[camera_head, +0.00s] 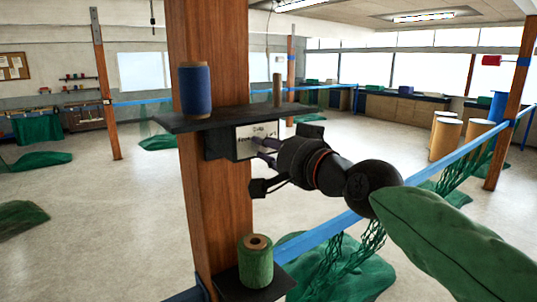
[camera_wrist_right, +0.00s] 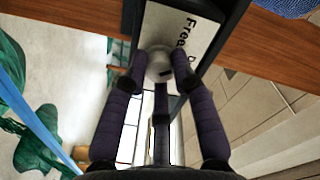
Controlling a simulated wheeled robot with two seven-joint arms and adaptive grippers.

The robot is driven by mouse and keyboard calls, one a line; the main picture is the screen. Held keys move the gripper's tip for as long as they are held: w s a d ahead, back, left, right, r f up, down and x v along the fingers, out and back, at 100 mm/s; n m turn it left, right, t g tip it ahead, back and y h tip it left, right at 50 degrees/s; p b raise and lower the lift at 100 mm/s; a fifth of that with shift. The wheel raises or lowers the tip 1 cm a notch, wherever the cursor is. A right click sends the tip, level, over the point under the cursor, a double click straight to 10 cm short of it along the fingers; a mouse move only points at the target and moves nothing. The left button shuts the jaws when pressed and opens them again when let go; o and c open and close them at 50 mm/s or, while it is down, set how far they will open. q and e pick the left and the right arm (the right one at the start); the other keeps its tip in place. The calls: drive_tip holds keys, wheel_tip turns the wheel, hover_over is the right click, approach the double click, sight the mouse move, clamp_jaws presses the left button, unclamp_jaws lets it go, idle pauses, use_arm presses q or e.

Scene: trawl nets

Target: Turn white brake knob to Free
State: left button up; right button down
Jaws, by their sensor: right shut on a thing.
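The white brake knob (camera_wrist_right: 158,64) sits in front of a white label plate (camera_wrist_right: 190,24) that reads "Free"; more lettering is partly covered. A small dark mark shows on the knob's lower right in the right wrist view. The label plate also shows in the head view (camera_head: 243,143), on a dark box on the wooden post (camera_head: 212,222). My right gripper (camera_head: 262,152) reaches the plate from the right. Its purple-grey fingers are shut around the knob, which they hide in the head view. My left gripper is not in view.
A dark shelf (camera_head: 225,118) above the box holds a blue spool (camera_head: 195,90) and a wooden peg (camera_head: 277,90). A green spool (camera_head: 256,264) stands on a lower ledge. A blue rail (camera_head: 330,232) with green netting runs right of the post. The floor at left is mostly clear.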

drive_tip(key=shift+a+f+n+b, duration=0.1)
drive_tip(key=shift+f+n+b, duration=0.1)
drive_tip(key=shift+n+b, duration=0.65)
drive_tip(key=shift+a+f+n+b, duration=0.1)
drive_tip(key=shift+f+n+b, duration=0.15)
drive_tip(key=shift+n, duration=1)
drive_tip(key=c, duration=1.1)
unclamp_jaws()
drive_tip(key=shift+o, duration=0.5)
drive_tip(key=shift+d+r, duration=0.1)
drive_tip(key=shift+r, duration=0.15)
drive_tip(key=shift+s+d, duration=0.3)
drive_tip(key=shift+s, duration=0.05)
drive_tip(key=v, duration=1.1)
drive_tip(key=shift+s+a, duration=0.1)
